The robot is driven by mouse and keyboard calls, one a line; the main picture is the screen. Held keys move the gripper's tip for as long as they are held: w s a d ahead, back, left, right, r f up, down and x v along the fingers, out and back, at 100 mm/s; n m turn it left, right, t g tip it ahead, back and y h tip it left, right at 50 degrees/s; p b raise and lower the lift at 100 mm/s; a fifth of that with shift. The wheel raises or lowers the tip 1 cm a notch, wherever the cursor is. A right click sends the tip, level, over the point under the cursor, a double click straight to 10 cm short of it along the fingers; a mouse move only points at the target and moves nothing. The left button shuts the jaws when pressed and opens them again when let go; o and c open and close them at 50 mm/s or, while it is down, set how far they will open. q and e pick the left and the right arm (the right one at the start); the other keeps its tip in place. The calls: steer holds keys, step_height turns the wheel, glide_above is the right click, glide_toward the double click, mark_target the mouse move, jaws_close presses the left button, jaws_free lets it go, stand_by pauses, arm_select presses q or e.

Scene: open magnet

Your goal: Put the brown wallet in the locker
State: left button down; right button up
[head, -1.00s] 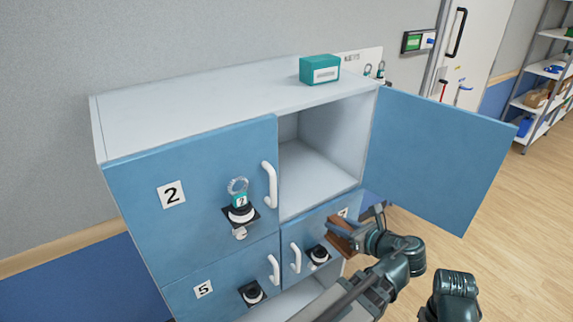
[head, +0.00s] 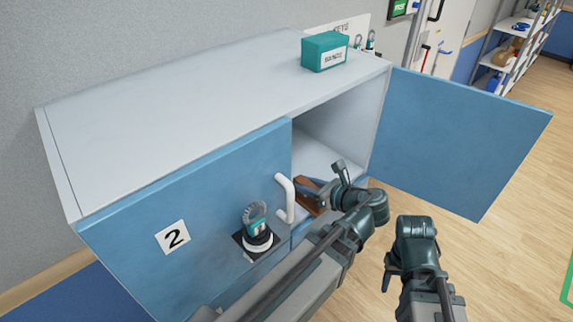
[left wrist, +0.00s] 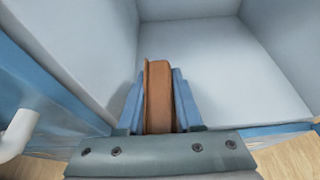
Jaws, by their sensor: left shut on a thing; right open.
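The brown wallet (head: 308,196) is held in my left gripper (head: 322,190), at the front opening of the locker (head: 318,150). In the left wrist view the wallet (left wrist: 158,95) stands on edge between the two blue fingers, facing the empty pale compartment (left wrist: 215,70). I cannot tell whether it touches the compartment floor. The compartment's blue door (head: 450,140) is swung wide open to the right. My right gripper (head: 392,272) is open and empty, low in front of the locker and to the right of my left arm.
A teal box (head: 325,52) sits on the locker top (head: 180,110). Wooden floor (head: 500,240) is clear at right.

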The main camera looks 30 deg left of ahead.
arm_select(q)
steer(key=shift+w, duration=0.3)
steer(key=w+a+f+b, duration=0.1)
steer(key=w+a, duration=0.1)
steer(key=w, duration=0.2)
steer(key=w+a+f+b, duration=0.2)
steer(key=w+a, duration=0.1)
steer(key=w, duration=0.2)
steer(key=w+a+f+b, duration=0.1)
steer(key=w+a, duration=0.1)
steer(key=w, duration=0.2)
steer(key=shift+w+a+f, duration=0.15)
steer(key=shift+w+a, duration=0.05)
steer(key=shift+a, duration=0.05)
steer(key=shift+f+b, duration=0.35)
steer(key=shift+b, duration=0.15)
steer(key=shift+f, duration=0.15)
steer(key=c, duration=0.6)
jaws_free()
steer(key=shift+o, duration=0.2)
